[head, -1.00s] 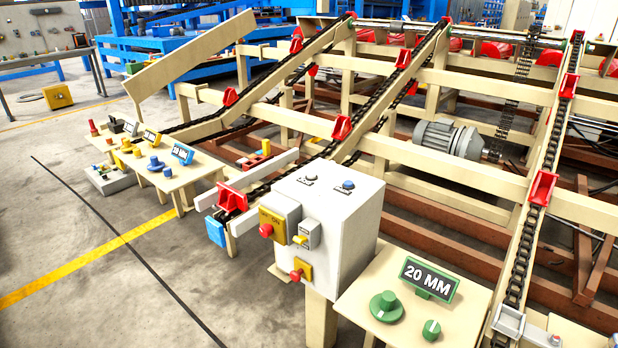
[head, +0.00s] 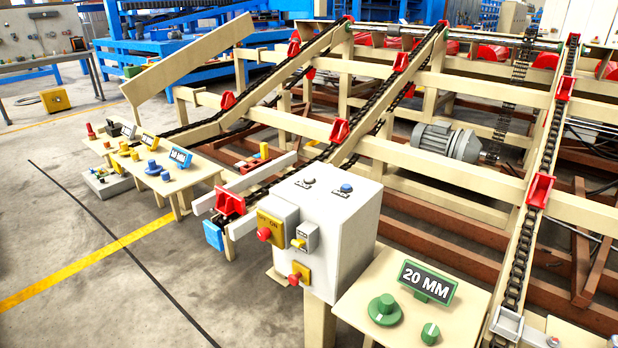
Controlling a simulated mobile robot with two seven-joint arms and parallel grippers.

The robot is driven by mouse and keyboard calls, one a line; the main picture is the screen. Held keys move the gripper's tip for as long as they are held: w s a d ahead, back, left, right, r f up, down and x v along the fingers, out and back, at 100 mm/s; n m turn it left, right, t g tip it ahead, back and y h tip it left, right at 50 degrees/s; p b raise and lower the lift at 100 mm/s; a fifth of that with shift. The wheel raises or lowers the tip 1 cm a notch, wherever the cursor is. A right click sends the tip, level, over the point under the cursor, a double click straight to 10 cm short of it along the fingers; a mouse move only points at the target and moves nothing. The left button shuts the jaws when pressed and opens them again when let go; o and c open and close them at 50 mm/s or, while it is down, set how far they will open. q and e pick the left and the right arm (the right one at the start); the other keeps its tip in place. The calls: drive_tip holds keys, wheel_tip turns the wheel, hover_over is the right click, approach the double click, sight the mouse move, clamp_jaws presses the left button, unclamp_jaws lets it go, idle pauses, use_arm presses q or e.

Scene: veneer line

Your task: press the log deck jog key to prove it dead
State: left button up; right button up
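A grey control box (head: 337,240) stands on a post in front of the log deck (head: 400,160). Its top carries a blue button (head: 346,188) and a small dark-and-white control (head: 309,182), with labels too small to read. Its front has a yellow plate with a red knob (head: 264,234), a small grey unit with a yellow lever (head: 299,243), and a lower yellow plate with a red knob (head: 294,279). I cannot tell which control is the jog key. Neither gripper is in view.
A low table with a "20 MM" sign (head: 427,281) and green knobs (head: 385,308) stands right of the box. Another table (head: 197,170) with blue and yellow pieces stands at left. Open floor (head: 90,260) lies at front left.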

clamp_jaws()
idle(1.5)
